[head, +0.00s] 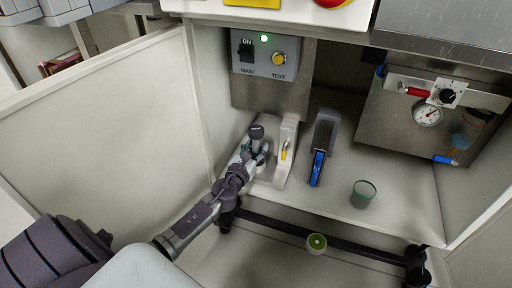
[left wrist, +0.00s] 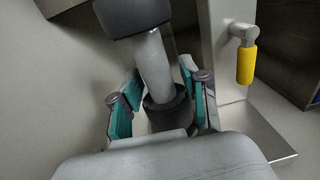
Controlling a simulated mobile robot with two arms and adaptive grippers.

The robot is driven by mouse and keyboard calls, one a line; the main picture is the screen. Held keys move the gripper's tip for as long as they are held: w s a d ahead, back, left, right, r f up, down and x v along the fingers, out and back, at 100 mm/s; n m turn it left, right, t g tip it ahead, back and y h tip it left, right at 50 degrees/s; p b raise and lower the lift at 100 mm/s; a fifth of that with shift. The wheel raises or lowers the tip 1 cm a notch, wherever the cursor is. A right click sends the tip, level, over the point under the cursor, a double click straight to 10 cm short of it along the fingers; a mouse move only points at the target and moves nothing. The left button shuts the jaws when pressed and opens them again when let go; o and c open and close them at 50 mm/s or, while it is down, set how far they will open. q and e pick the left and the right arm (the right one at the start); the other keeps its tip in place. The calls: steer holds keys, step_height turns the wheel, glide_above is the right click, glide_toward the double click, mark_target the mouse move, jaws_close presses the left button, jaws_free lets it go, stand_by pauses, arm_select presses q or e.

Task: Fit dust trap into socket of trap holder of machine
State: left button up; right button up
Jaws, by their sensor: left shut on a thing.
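The dust trap, which I take to be the grey cylinder with a dark cap (head: 256,131), stands nearly upright at the left of the machine bay. In the left wrist view, its grey stem (left wrist: 154,65) rises from a wider black collar (left wrist: 168,112). My left gripper (head: 257,152) is shut on it, with teal-padded fingers (left wrist: 160,95) on both sides of the lower part. The trap holder appears to be the pale upright bracket (head: 288,133) with a yellow-handled lever (left wrist: 246,64), close to its right. The fingers hide the collar's underside, so I cannot tell whether it is seated. My right gripper is out of view.
A grey-and-blue tool (head: 324,135) stands right of the bracket, then a green-rimmed clear cup (head: 363,195). A control box (head: 265,55) hangs above; a gauge panel (head: 425,120) is at right. A black bar (head: 340,237) crosses the front.

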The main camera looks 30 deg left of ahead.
mark_target(256, 155)
arm_select(q)
steer(key=shift+f+b, duration=1.7)
steer(key=shift+f, duration=0.15)
steer(key=o, duration=1.3)
steer(key=shift+r, duration=0.1)
steer(key=shift+s, duration=0.3)
steer(key=s+d, duration=0.2)
steer(key=s, duration=0.9)
steer(key=shift+s, duration=0.15)
